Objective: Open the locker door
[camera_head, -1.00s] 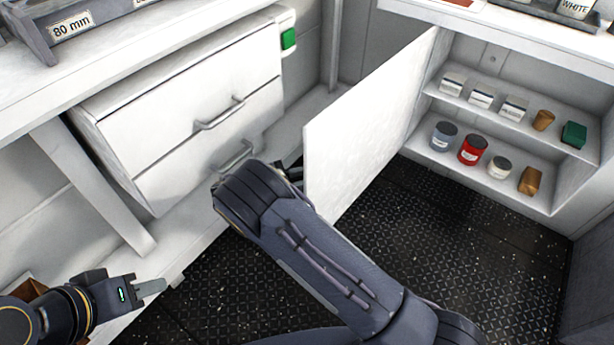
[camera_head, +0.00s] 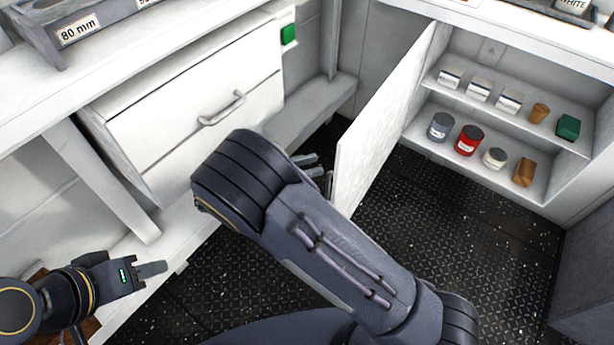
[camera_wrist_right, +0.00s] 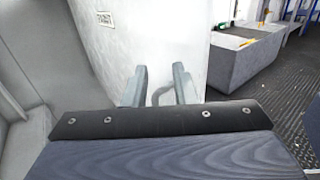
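The white locker door (camera_head: 385,120) stands swung out from the left side of the open locker (camera_head: 440,160), its inner face toward the head camera. In the right wrist view its outer face (camera_wrist_right: 165,35) fills the upper middle. My right gripper (camera_head: 311,165) is beside the door's free edge, partly hidden by my forearm. In the right wrist view the door handle (camera_wrist_right: 155,88) shows between its two spread fingers; I cannot tell whether they touch it. My left gripper (camera_head: 150,270) is at lower left, away from the door; its finger gap cannot be made out.
The locker shelves hold white boxes, a red can (camera_head: 469,140) and other small containers. A drawer unit (camera_head: 200,120) with a bar handle (camera_head: 222,108) stands left of the door, below a worktop. The dark tread floor (camera_head: 430,240) in front of the locker is clear.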

